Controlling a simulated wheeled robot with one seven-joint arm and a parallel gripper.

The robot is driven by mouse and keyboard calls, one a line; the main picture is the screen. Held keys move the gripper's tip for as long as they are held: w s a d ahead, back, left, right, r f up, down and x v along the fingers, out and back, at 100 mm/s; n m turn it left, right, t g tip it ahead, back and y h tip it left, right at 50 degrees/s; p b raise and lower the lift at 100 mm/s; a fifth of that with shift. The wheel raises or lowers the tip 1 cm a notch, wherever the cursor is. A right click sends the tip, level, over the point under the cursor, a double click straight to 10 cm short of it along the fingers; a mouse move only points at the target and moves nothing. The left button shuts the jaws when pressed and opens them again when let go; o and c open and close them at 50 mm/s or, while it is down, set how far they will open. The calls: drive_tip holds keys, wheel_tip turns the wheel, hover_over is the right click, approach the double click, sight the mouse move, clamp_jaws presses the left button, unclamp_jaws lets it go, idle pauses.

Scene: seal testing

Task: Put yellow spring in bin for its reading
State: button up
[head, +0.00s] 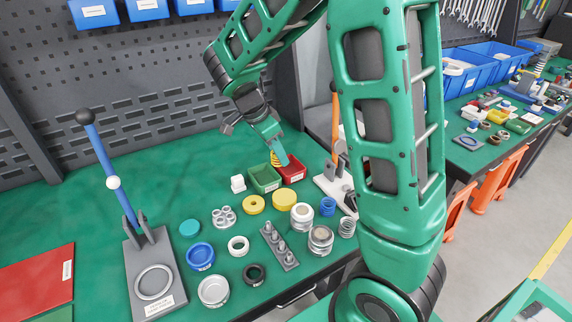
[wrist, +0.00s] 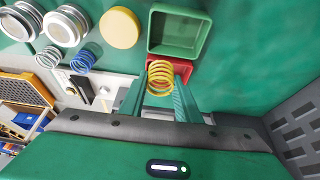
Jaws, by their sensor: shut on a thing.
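My gripper (head: 281,160) is shut on the yellow spring (wrist: 160,76), which sits between the two fingertips in the wrist view. In the head view the spring (head: 275,158) shows partly behind a finger, just above the bins. The red bin (head: 294,172) lies beneath and beyond the spring in the wrist view (wrist: 184,67), partly hidden by the spring and fingers. The green bin (head: 264,179) stands beside it and looks empty in the wrist view (wrist: 180,32). I cannot tell whether the spring's lower end is inside the red bin's rim.
A blue-lever press (head: 155,282) stands at the left. Yellow discs (head: 284,199), a blue spring (head: 328,206), a grey spring (head: 347,227), metal cylinders and a peg rack (head: 279,247) stand nearer the front. An orange-lever stand (head: 331,189) is right of the bins.

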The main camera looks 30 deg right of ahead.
hover_over(293, 171)
drive_tip(key=a, duration=0.1)
drive_tip(key=f, duration=0.3)
drive_tip(key=shift+a+f, duration=0.1)
drive_tip(key=shift+a, duration=0.1)
drive_tip(key=shift+f, duration=2)
drive_tip(key=o, duration=0.9)
drive_tip(key=shift+f, duration=0.1)
drive_tip(key=shift+c, duration=0.2)
drive_tip(key=shift+v, duration=6.15)
